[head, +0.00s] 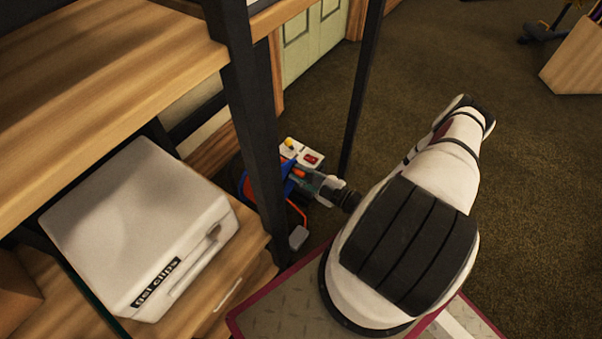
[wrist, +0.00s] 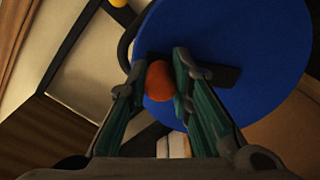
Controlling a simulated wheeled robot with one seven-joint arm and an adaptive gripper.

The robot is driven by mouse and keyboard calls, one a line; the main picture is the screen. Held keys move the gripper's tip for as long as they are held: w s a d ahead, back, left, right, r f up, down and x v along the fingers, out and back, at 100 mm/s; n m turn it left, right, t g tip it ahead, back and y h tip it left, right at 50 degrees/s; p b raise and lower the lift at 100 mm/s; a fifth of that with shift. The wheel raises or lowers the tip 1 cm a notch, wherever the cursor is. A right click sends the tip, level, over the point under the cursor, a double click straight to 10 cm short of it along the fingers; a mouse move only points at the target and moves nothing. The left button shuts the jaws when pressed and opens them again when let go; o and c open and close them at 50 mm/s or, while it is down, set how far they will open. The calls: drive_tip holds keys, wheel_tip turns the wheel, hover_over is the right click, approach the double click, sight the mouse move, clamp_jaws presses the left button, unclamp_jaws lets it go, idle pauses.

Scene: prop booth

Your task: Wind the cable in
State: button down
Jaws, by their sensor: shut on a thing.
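The cable reel is a blue disc that fills the upper right of the wrist view (wrist: 255,60). In the head view its blue side (head: 287,167) shows low on the floor behind a dark shelf post, which hides part of it. An orange-red crank knob (wrist: 160,84) stands out from a dark bar on the disc. My gripper (wrist: 159,62) is shut on this knob, with one finger on each side. In the head view my gripper (head: 312,182) reaches left to the reel. I cannot make out the cable itself.
A pale panel with a red switch (head: 311,160) and a yellow knob (head: 289,144) sits behind the reel. A dark shelf post (head: 256,130) stands close on the left. A white "gel clips" box (head: 140,215) lies on the wooden shelf. Carpet at right is open.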

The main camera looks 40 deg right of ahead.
drive_tip(key=shift+f, duration=0.1)
drive_tip(key=c, duration=1.4)
unclamp_jaws()
drive_tip(key=v, duration=0.7)
drive_tip(key=shift+s, duration=0.25)
drive_tip(key=shift+d, duration=0.1)
